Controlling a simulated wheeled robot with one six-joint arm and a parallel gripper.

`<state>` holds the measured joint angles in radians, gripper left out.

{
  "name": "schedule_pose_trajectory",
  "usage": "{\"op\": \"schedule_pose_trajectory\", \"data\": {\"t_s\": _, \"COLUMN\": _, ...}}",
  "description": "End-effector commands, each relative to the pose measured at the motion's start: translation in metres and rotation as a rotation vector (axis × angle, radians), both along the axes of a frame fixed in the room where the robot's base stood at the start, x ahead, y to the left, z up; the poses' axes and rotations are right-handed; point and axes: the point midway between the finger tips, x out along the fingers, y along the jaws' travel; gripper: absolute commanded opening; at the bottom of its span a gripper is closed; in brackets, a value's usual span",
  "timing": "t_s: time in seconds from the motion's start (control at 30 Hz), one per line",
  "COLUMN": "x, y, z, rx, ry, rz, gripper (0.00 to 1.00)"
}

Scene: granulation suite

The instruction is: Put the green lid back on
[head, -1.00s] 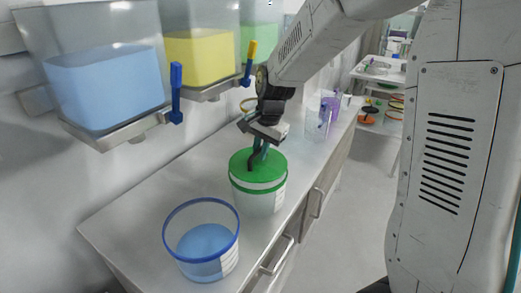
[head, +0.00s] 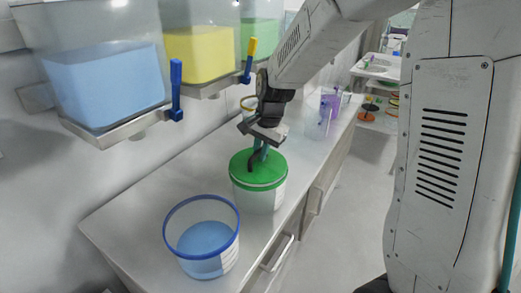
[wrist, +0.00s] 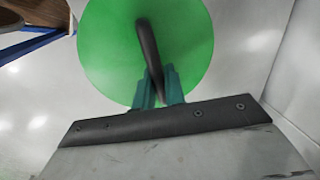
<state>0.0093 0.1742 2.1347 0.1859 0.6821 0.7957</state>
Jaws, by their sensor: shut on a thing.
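The green lid (head: 268,174) sits level at the top of a whitish translucent tub (head: 260,202) on the bench. No gap shows between the lid and the tub's rim from this side. My gripper (head: 258,158) is above the lid, shut on its dark curved handle (head: 252,162). In the wrist view the lid (wrist: 105,50) is a wide green disc, with the handle (wrist: 148,45) between the teal fingers (wrist: 158,88). The tub is hidden under the lid in the wrist view.
An open blue-rimmed tub (head: 212,262) with blue contents stands nearer on the bench (head: 150,200). Bins of blue (head: 105,85), yellow (head: 198,55) and green material hang on the left wall. Clear and purple containers (head: 322,115) stand farther back. The left bench is clear.

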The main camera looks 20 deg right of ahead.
Motion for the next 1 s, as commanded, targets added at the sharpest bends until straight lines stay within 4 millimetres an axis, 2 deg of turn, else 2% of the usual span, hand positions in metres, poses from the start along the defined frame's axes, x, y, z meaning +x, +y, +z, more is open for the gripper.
{"op": "schedule_pose_trajectory", "data": {"t_s": 0.43, "x": 0.0, "y": 0.0, "z": -0.007, "rx": 0.0, "ry": 0.001, "rz": 0.0, "gripper": 0.0}}
{"op": "schedule_pose_trajectory", "data": {"t_s": 0.47, "x": 0.0, "y": 0.0, "z": -0.007, "rx": 0.0, "ry": 0.001, "rz": 0.0, "gripper": 0.17}}
{"op": "schedule_pose_trajectory", "data": {"t_s": 0.53, "x": 0.0, "y": 0.0, "z": -0.007, "rx": 0.0, "ry": 0.0, "rz": 0.0, "gripper": 0.37}}
{"op": "schedule_pose_trajectory", "data": {"t_s": 0.83, "x": 0.0, "y": 0.0, "z": -0.005, "rx": 0.0, "ry": 0.0, "rz": 0.0, "gripper": 0.37}}
{"op": "schedule_pose_trajectory", "data": {"t_s": 1.0, "x": -0.003, "y": -0.002, "z": 0.013, "rx": 0.0, "ry": -0.002, "rz": 0.0, "gripper": 0.37}}
